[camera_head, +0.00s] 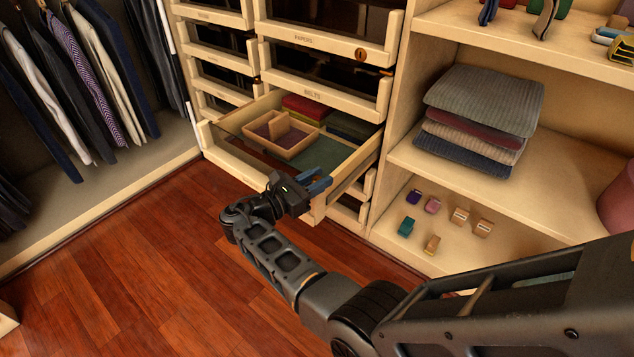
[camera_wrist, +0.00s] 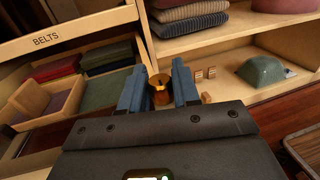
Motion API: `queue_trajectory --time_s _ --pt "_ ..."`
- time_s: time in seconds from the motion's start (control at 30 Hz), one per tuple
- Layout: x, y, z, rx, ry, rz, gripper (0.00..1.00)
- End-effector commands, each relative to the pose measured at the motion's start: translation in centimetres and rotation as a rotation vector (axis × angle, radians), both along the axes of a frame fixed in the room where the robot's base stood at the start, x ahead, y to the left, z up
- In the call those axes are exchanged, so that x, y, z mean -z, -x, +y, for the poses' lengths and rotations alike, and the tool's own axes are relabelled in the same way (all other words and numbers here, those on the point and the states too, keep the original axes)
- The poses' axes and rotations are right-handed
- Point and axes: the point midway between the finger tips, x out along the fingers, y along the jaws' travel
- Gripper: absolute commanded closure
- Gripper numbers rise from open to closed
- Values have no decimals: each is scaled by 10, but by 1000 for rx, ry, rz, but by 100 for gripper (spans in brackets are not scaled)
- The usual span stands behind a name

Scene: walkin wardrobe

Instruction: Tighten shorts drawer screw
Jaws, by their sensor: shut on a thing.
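A pulled-out drawer (camera_head: 238,162) stands open below the drawer labelled BELTS; its own label cannot be read. It holds folded clothes (camera_head: 304,107) and a small wooden tray (camera_head: 310,143). My gripper (camera_head: 320,184) is at the drawer's front right corner. In the wrist view its blue fingers (camera_wrist: 158,90) stand on both sides of a round brass screw head (camera_wrist: 160,96) and are shut on it. In the head view the gripper hides the screw. How far the screw is driven in cannot be told.
Closed drawers, including BELTS (camera_head: 314,95) and PAPERS (camera_head: 305,38), rise just above the open one. Shelves on the right hold folded knitwear (camera_head: 478,115) and several small items (camera_head: 432,205). Clothes hang on the left (camera_head: 70,80). The wooden floor (camera_head: 130,260) in front is clear.

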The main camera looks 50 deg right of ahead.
Motion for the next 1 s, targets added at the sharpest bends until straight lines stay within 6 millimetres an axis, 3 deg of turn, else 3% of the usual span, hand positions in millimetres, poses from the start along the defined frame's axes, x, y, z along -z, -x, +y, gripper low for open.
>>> queue_trajectory --time_s 0.43,0.47,0.6,0.67,1.0 --pt "-4 -1 0 16 6 -5 99" --pt "-4 -1 0 15 6 -5 68" --pt "-4 -1 0 15 5 -4 55" --pt "-3 0 0 14 4 -3 50" --pt "-2 -2 7 11 1 -2 50"
